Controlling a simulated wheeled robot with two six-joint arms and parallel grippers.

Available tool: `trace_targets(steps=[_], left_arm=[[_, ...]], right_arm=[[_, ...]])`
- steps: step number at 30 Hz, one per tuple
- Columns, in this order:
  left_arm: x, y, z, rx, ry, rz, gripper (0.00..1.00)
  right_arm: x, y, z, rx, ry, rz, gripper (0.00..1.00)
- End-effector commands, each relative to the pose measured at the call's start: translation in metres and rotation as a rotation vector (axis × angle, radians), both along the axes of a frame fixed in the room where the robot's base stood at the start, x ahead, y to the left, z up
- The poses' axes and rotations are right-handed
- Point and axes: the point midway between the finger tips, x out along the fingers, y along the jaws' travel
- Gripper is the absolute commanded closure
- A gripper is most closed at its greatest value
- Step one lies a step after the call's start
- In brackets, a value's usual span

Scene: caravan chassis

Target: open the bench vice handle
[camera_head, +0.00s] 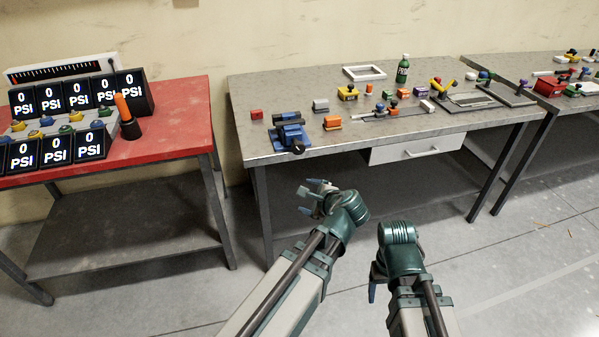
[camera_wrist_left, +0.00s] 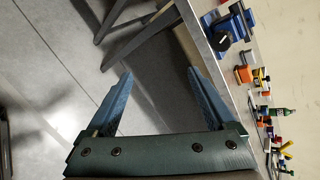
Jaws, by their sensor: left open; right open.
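The blue bench vice (camera_head: 287,134) sits at the front left edge of the grey metal workbench (camera_head: 385,130). Its black round handle end (camera_head: 297,147) faces the front edge. In the left wrist view the vice (camera_wrist_left: 236,22) is at the upper right, with the black handle knob (camera_wrist_left: 224,42) toward me. My left gripper (camera_head: 308,197) is below and in front of the bench edge, apart from the vice. In its wrist view the left gripper (camera_wrist_left: 160,74) is open and empty over the floor. My right gripper (camera_head: 373,286) is lower right, open, with its fingers partly hidden.
Several small coloured blocks and tools lie on the bench, with a green bottle (camera_head: 403,68) at the back. A drawer (camera_head: 418,148) is under the bench front. A red table (camera_head: 165,128) with PSI displays (camera_head: 54,142) stands left. The floor before the bench is open.

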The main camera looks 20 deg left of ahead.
Motion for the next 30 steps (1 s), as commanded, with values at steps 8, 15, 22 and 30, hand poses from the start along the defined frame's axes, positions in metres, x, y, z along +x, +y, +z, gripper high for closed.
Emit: trace_targets(steps=[8, 15, 22, 30], left_arm=[[0.066, 0.025, -0.014, 0.734, 0.121, -0.366, 0.11], [0.086, 0.022, -0.007, 1.073, 0.227, -0.482, 0.11], [0.089, 0.020, -0.002, 1.126, 0.247, -0.500, 0.11], [0.099, 0.020, -0.003, 1.123, 0.246, -0.499, 0.11]], right_arm=[[0.000, 0.000, -0.101, 0.000, 0.000, 0.000, 0.28], [0.000, 0.000, -0.126, 0.000, 0.000, 0.000, 0.28], [0.000, 0.000, -0.126, 0.000, 0.000, 0.000, 0.28], [0.000, 0.000, -0.126, 0.000, 0.000, 0.000, 0.28]])
